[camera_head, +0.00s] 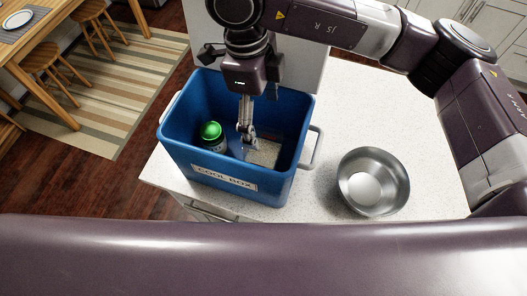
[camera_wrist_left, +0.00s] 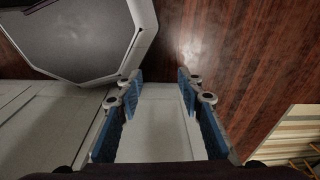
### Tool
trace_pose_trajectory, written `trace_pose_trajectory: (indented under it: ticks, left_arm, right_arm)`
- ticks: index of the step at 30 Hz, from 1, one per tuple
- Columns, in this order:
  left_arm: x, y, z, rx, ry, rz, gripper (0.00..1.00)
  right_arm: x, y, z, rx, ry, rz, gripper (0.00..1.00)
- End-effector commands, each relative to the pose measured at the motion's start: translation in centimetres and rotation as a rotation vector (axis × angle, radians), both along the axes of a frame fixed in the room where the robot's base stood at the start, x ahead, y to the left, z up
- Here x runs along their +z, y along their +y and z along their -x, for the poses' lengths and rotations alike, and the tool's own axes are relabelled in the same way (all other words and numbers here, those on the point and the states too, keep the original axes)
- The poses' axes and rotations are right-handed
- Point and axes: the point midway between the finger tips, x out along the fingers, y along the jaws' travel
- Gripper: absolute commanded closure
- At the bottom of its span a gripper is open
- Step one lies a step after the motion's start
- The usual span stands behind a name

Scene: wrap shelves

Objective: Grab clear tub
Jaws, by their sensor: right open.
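A blue cool box (camera_head: 226,179) stands open on the counter, with a label on its front. A pale, boxy thing that looks like the clear tub (camera_head: 267,153) lies inside it, toward the right. My right gripper (camera_head: 248,150) points down into the cool box, at the tub's left edge. It is open; whether its fingers touch the tub or straddle its edge I cannot tell. A green-topped container (camera_head: 211,137) stands left of the gripper inside the box. My left gripper (camera_wrist_left: 158,80) is open and empty in the left wrist view.
The counter (camera_head: 420,125) is clear behind the bowl. Wooden stools and a table stand far left.

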Motion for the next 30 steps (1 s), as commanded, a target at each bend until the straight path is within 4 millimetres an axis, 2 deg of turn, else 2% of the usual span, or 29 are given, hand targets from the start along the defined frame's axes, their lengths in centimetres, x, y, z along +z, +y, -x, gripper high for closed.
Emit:
trace_pose_trajectory:
  ticks: [1, 9, 18, 23, 30]
  left_arm:
    - [-1.0, 0.0, 0.3, 0.0, 0.005, -0.001, 0.66]
    - [-4.2, 0.2, 3.2, 0.0, 0.044, -0.005, 0.66]
    - [-8.3, 0.2, 2.3, 0.0, 0.033, -0.004, 0.66]
    - [-8.5, 0.1, 1.6, 0.0, 0.022, -0.003, 0.66]
    - [-7.4, 0.1, 1.5, 0.0, 0.02, -0.002, 0.66]
  right_arm:
    - [-0.9, 0.0, 0.0, 0.0, 0.0, 0.0, 0.17]
    - [-4.0, 0.0, 0.0, 0.0, 0.0, 0.0, 0.17]
    - [-8.0, 0.0, 0.0, 0.0, 0.0, 0.0, 0.17]
    - [-8.6, 0.0, 0.0, 0.0, 0.0, 0.0, 0.17]
    - [-10.7, -0.3, 0.2, -0.001, 0.003, 0.001, 0.17]
